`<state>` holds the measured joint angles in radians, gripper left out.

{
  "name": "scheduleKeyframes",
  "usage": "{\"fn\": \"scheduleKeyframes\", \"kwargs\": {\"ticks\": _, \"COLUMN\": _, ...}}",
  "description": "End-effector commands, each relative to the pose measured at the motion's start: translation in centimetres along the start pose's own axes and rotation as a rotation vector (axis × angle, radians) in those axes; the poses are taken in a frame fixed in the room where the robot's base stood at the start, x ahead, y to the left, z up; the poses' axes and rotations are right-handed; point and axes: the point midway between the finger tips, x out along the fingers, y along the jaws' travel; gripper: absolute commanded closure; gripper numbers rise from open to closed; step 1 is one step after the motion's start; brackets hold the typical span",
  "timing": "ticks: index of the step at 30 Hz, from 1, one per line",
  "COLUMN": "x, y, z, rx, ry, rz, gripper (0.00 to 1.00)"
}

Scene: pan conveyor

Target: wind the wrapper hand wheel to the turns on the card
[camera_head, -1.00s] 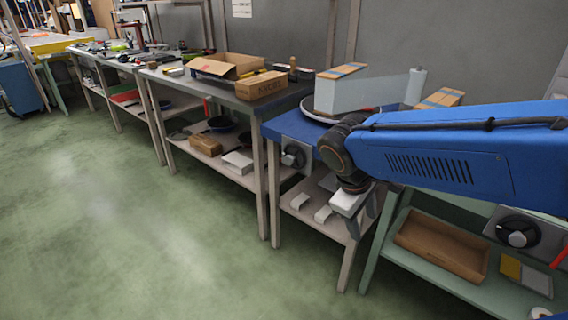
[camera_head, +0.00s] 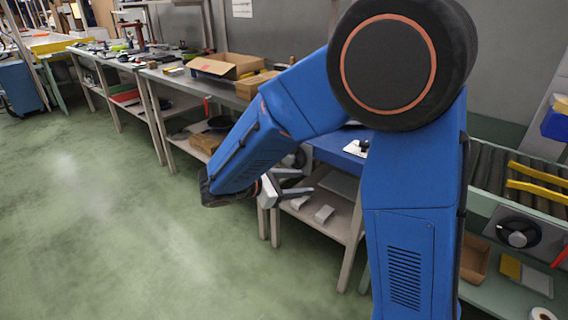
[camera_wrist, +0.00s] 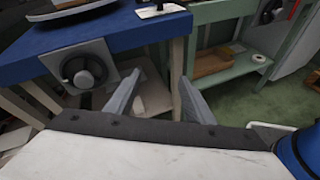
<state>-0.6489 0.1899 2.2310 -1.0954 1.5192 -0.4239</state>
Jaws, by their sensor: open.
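A dark round hand wheel on a grey plate is on the front of the blue wrapper table; in the wrist view the hand wheel (camera_wrist: 82,72) is left of my fingers, and the blue table top (camera_wrist: 120,32) is above it. In the head view my arm partly covers that wheel. My gripper (camera_head: 304,182) is open and empty, in front of the table legs and pointing right. Its two grey fingers (camera_wrist: 162,82) show apart in the wrist view, not touching the wheel. A white card (camera_head: 356,148) with dark marks lies on the blue top; its writing is too small to read.
A second hand wheel (camera_head: 518,233) is on the green roller conveyor (camera_head: 500,200) at right. The lower shelf (camera_head: 335,205) under the blue table holds small white blocks. A bench with an open cardboard box (camera_head: 228,66) stands left. The green floor (camera_head: 120,240) is clear.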

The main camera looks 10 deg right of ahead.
Motion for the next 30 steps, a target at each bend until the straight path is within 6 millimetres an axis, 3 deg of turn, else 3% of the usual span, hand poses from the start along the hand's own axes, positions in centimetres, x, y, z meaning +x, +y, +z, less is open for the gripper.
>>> {"fn": "scheduleKeyframes", "kwargs": {"ticks": 3, "x": -2.3, "y": 2.7, "z": -2.5, "rx": -0.100, "ry": -0.083, "rz": 0.096, "gripper": 0.52}}
{"fn": "scheduleKeyframes", "kwargs": {"ticks": 9, "x": -6.5, "y": 6.3, "z": -6.5, "rx": -0.232, "ry": -0.213, "rz": 0.246, "gripper": 0.52}}
{"fn": "scheduleKeyframes", "kwargs": {"ticks": 16, "x": -9.5, "y": 8.2, "z": -9.2, "rx": -0.305, "ry": -0.297, "rz": 0.341, "gripper": 0.52}}
{"fn": "scheduleKeyframes", "kwargs": {"ticks": 22, "x": -9.1, "y": 8.7, "z": -9.3, "rx": -0.313, "ry": -0.308, "rz": 0.352, "gripper": 0.52}}
{"fn": "scheduleKeyframes", "kwargs": {"ticks": 30, "x": -5.3, "y": 10.2, "z": -8.3, "rx": -0.312, "ry": -0.307, "rz": 0.348, "gripper": 0.52}}
